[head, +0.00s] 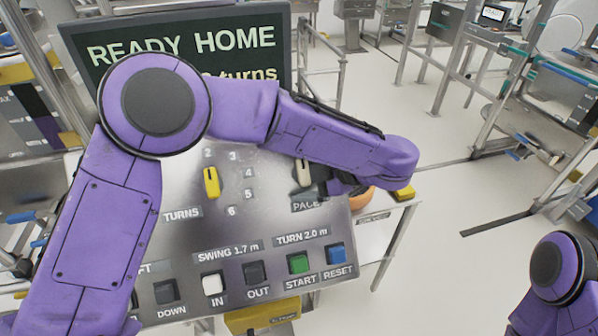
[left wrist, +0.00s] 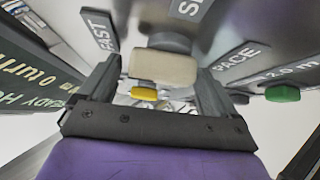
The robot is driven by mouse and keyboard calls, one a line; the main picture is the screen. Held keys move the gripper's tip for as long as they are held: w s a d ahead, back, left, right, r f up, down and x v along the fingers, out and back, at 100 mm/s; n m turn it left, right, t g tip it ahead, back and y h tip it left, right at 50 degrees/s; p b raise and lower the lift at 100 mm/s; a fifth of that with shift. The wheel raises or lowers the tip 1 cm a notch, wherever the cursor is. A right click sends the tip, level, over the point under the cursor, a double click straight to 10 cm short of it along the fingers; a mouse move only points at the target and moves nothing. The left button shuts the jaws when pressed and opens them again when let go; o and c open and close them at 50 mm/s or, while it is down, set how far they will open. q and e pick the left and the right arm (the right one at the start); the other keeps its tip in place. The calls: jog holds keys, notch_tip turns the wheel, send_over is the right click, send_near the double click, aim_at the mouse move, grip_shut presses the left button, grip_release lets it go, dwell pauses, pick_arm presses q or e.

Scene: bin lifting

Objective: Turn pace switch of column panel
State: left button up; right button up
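The column panel (head: 228,240) is a grey sloped board below a dark screen reading "READY HOME". Its pace switch is a cream knob (head: 303,172) above the "PACE" label, partly hidden by my left arm. In the left wrist view the cream knob (left wrist: 163,67) lies between the two fingertips of my left gripper (left wrist: 160,72), with "FAST" and "SLOW" plates around it. The fingers are apart, with a thin gap showing at the knob's left side. In the head view my left gripper (head: 335,182) is at the knob's right. My right gripper is out of view.
A yellow turns switch (head: 211,182) sits left of the pace switch. Below are a white IN button (head: 213,284), a dark OUT button (head: 254,272), a green START button (head: 299,263) and a blue RESET button (head: 336,252). Open floor lies to the right.

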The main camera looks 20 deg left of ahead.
pick_arm(q)
jog(key=b+v, duration=0.1)
jog(key=v, duration=0.9)
jog(key=shift+d+b, duration=0.25)
jog(key=shift+b, duration=0.05)
